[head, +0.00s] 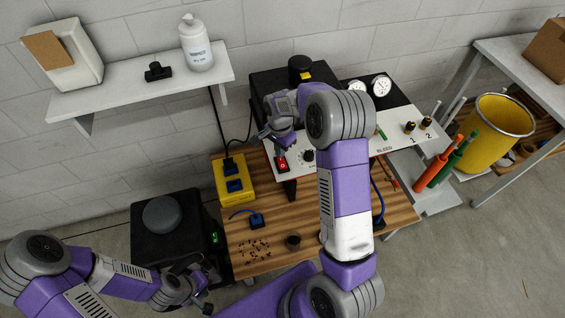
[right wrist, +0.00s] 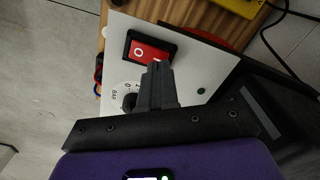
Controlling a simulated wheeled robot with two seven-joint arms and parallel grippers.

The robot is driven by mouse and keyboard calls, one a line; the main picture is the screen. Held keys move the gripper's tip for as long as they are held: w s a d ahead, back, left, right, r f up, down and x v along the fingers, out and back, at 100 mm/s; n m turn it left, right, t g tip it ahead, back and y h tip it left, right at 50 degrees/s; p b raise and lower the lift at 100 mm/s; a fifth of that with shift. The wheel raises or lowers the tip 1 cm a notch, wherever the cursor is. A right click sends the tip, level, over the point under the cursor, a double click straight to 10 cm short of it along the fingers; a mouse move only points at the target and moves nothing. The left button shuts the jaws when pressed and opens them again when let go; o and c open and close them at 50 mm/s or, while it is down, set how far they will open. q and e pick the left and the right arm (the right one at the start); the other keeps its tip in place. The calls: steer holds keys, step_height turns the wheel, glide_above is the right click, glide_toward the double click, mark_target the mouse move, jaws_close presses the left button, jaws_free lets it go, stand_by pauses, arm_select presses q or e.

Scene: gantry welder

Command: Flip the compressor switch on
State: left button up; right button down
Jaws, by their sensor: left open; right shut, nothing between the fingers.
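A red rocker switch (head: 282,164) in a black frame sits on the left end of the white panel (head: 385,142). The right wrist view shows the switch (right wrist: 148,50) with a white "O" on its left half. My right gripper (head: 279,147) is shut and empty, just above the switch. In the right wrist view its fingertips (right wrist: 158,68) overlap the switch's lower right edge; I cannot tell whether they touch. My left gripper (head: 203,300) is open and empty at the lower left, far from the panel; its fingers are small in view.
A black knob (head: 308,156) sits right of the switch. Two gauges (head: 370,86) stand behind the panel. A yellow power box (head: 234,180) and a blue plug (head: 257,220) lie on the wooden bench (head: 275,262). A black box (head: 166,248) stands left, and a shelf (head: 140,92) above.

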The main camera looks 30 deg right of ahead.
steer(key=shift+f+b, duration=0.75)
steer(key=shift+f, duration=0.35)
stand_by(0.8)
steer(key=shift+r, duration=0.1)
steer(key=shift+r+p, duration=2.7)
steer(key=shift+r, duration=0.8)
